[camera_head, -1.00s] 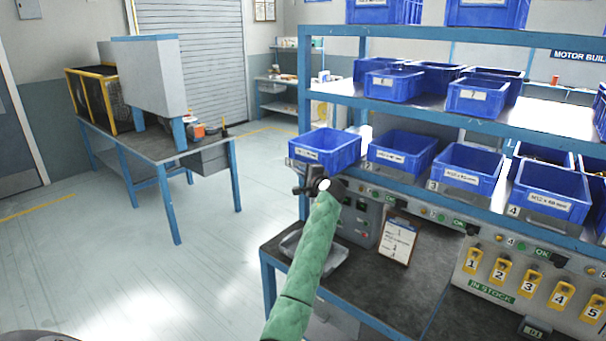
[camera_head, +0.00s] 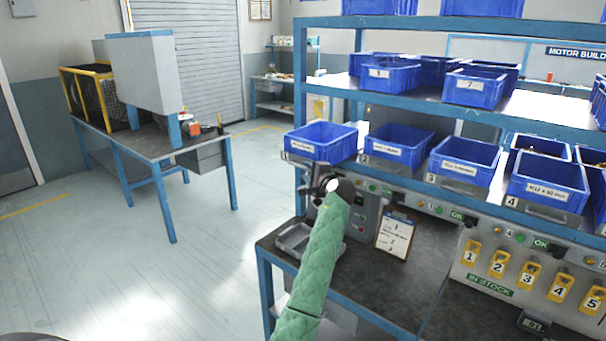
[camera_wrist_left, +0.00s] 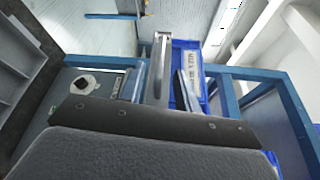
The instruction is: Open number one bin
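The number one bin (camera_head: 318,152) is the blue bin at the left end of the lower shelf row, with a white label on its front. My left gripper (camera_head: 322,184) is just below its front, at the end of my green-sleeved arm. In the left wrist view, a metal bar like a handle (camera_wrist_left: 160,70) stands between the two fingers of the left gripper (camera_wrist_left: 163,88). The fingers look apart, with the bar between them; I cannot tell whether either touches it. A blue bin with a white label (camera_wrist_left: 191,66) shows just beyond. My right gripper is not in view.
More blue bins (camera_head: 398,146) stand to the right on the same shelf, and others are above. Below are a workbench (camera_head: 385,280), a clipboard (camera_head: 395,233) and a panel with yellow numbered tags (camera_head: 498,264).

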